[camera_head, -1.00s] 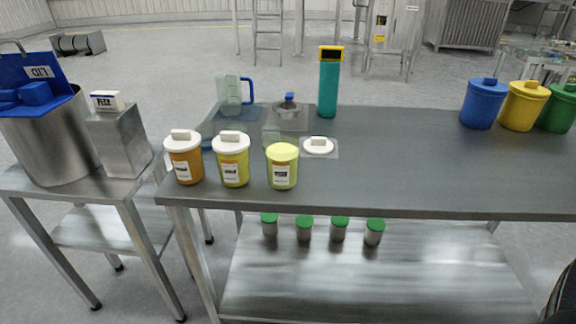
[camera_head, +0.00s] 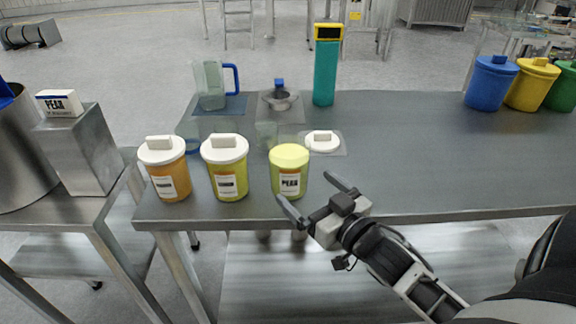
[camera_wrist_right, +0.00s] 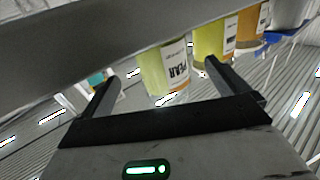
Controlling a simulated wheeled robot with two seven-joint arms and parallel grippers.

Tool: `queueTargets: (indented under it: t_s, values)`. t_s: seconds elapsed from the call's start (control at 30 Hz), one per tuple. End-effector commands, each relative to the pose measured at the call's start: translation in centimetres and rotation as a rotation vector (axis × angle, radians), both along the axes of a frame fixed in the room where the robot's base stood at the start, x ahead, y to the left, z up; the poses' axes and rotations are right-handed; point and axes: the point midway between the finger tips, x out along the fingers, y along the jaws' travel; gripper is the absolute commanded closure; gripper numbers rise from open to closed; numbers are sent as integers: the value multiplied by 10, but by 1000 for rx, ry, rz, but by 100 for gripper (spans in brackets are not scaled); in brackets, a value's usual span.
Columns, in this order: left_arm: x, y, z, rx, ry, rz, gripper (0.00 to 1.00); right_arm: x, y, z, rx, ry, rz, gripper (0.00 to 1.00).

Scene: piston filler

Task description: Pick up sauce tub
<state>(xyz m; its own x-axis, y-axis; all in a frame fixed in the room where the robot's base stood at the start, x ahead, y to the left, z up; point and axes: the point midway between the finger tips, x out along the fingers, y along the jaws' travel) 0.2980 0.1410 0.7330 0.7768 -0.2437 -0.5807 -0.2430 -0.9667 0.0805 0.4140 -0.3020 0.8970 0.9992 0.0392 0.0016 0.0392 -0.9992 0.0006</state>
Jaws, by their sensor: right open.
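Three sauce tubs stand at the table's front left: an orange one with a white lid (camera_head: 168,182), a yellow-green one with a white lid (camera_head: 228,180), and a lidless-looking yellow-green one labelled PEAR (camera_head: 289,178). My right gripper (camera_head: 312,194) is open and empty, just in front and to the right of the PEAR tub. In the right wrist view the PEAR tub (camera_wrist_right: 165,68) shows beyond and between the spread fingers (camera_wrist_right: 160,78), apart from them. The other tubs show to its right there. My left gripper is not in view.
A white lid (camera_head: 322,141) lies behind the PEAR tub. A blue-handled jug (camera_head: 211,88), a small metal pot (camera_head: 279,100) and a teal bottle (camera_head: 325,75) stand farther back. Blue (camera_head: 491,85), yellow and green tubs stand far right. The table's (camera_head: 420,150) middle right is clear.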

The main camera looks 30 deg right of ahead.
Motion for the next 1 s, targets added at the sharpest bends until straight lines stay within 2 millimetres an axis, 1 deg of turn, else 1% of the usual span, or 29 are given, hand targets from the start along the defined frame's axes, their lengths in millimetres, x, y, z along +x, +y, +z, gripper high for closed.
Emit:
queueTargets:
  t_s: [0.03,0.1,0.27,0.5,0.6,0.7,0.87,0.9,0.97,1.0]
  values:
    - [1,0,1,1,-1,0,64,8,0,1,-1,-2,0,1]
    - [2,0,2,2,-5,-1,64,15,1,0,0,-1,1,1]
    - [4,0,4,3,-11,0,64,25,1,0,0,0,0,1]
    - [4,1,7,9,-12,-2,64,59,4,0,0,0,0,1]
    - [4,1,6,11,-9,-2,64,69,4,0,1,1,-1,1]
    - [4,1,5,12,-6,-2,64,73,4,-1,0,3,0,1]
    - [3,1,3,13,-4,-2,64,73,5,-1,1,3,0,1]
    - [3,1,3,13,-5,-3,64,72,4,-1,1,2,0,6]
    - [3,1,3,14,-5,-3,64,72,4,-1,1,2,0,23]
    - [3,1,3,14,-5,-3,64,72,4,-1,1,2,0,34]
